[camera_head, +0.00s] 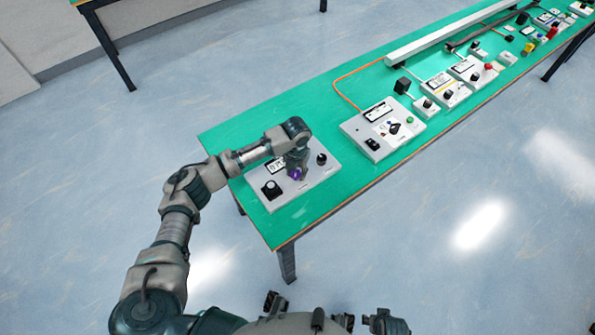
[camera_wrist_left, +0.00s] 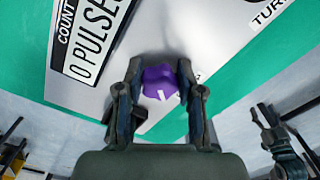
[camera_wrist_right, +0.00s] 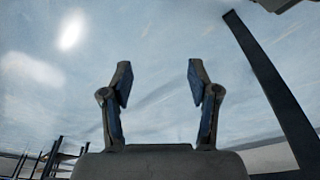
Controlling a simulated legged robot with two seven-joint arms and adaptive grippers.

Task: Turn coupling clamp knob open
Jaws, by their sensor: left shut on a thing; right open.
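The purple clamp knob (camera_head: 296,174) sits on a grey panel (camera_head: 318,174) at the near left end of the green table. My left gripper (camera_head: 297,171) reaches down over it. In the left wrist view the lobed purple knob (camera_wrist_left: 160,82) lies between the two fingers of my left gripper (camera_wrist_left: 160,85), which is shut on it. A white pointer mark shows on the knob's near side. In the right wrist view my right gripper (camera_wrist_right: 157,85) is open and empty, with only floor beyond its fingers.
The same panel carries a black knob (camera_head: 321,158), a black part (camera_head: 271,189) and a pulse counter label (camera_wrist_left: 92,40). A second panel (camera_head: 384,129) and several more devices line the green table (camera_head: 232,133) to the right. Floor lies in front of the table.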

